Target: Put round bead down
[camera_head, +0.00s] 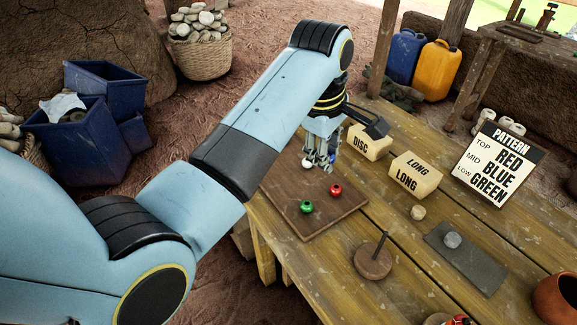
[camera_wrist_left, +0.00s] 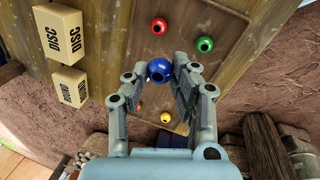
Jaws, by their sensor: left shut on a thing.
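My left gripper (camera_head: 320,160) is over the dark wooden board (camera_head: 315,219), pointing down. In the left wrist view its fingers (camera_wrist_left: 160,80) are closed around a blue round bead (camera_wrist_left: 159,70), held at the fingertips. Whether the bead touches the board cannot be told. A red bead (camera_head: 335,190) and a green bead (camera_head: 306,207) lie on the board; they also show in the wrist view as red (camera_wrist_left: 158,26) and green (camera_wrist_left: 205,45). A yellow bead (camera_wrist_left: 166,117) lies on the board's other side. My right gripper is not in view.
A DISC box (camera_head: 369,143) and a LONG box (camera_head: 415,175) stand beside the board; a ROUND box (camera_wrist_left: 70,87) shows in the wrist view. A spindle (camera_head: 373,261), grey mat (camera_head: 478,263), pot (camera_head: 556,298) and pattern sign (camera_head: 499,165) are to the right.

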